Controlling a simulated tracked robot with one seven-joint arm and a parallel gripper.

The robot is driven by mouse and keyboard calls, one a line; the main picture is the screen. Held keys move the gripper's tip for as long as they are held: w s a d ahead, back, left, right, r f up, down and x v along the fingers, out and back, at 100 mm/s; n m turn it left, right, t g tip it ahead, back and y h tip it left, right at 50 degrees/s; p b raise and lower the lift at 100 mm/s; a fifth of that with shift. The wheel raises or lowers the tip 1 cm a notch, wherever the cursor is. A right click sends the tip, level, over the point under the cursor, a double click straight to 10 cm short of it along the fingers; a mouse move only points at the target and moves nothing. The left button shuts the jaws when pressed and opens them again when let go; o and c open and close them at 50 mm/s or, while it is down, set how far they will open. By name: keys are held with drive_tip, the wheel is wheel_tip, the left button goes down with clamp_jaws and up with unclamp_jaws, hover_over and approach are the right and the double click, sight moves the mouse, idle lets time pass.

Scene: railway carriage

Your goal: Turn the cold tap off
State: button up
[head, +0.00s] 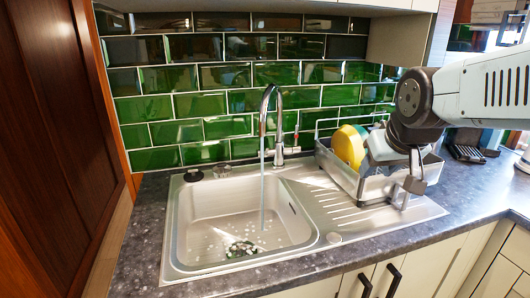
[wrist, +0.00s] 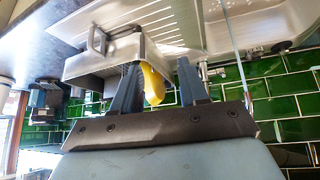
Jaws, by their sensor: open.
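The chrome tap (head: 270,112) has a tall curved spout and stands behind the steel sink (head: 180,235). A stream of water (head: 262,200) runs from it into the basin. A small lever (head: 293,148) sticks out at the right of the tap's base; I cannot tell any cold marking. My gripper (wrist: 160,72) is open, with two dark fingers apart and nothing held. It is over the dish rack, right of the tap. In the wrist view, the water stream (wrist: 234,45) shows to the right of the fingers, and the tap's lever (wrist: 212,72) is small near the right finger.
A metal dish rack (head: 372,185) with a yellow plate (head: 348,147) stands on the drainer, close to my arm. It also shows in the wrist view (wrist: 85,68). Green tiles (head: 225,103) close off the back. A dark wooden panel (head: 55,140) stands at the left.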

drive_tip(key=w+a+f+n+t, duration=0.1)
drive_tip(key=w+a+f, duration=0.1)
drive_tip(key=w, duration=0.4)
drive_tip(key=w+a+f+n+t, duration=0.1)
drive_tip(key=w+a+f+t, duration=0.1)
drive_tip(key=w, duration=0.4)
drive_tip(key=n+t+y, duration=0.4)
drive_tip(key=t+y, duration=0.3)
approach(266, 151)
drive_tip(key=x, duration=0.4)
drive_tip(key=f+x, duration=0.1)
drive_tip(key=x, duration=0.7)
drive_tip(key=shift+w+d+f, duration=0.2)
drive_tip(key=shift+w+d, duration=0.1)
drive_tip(key=shift+w, duration=0.15)
drive_tip(key=shift+c, duration=0.2)
clamp_jaws()
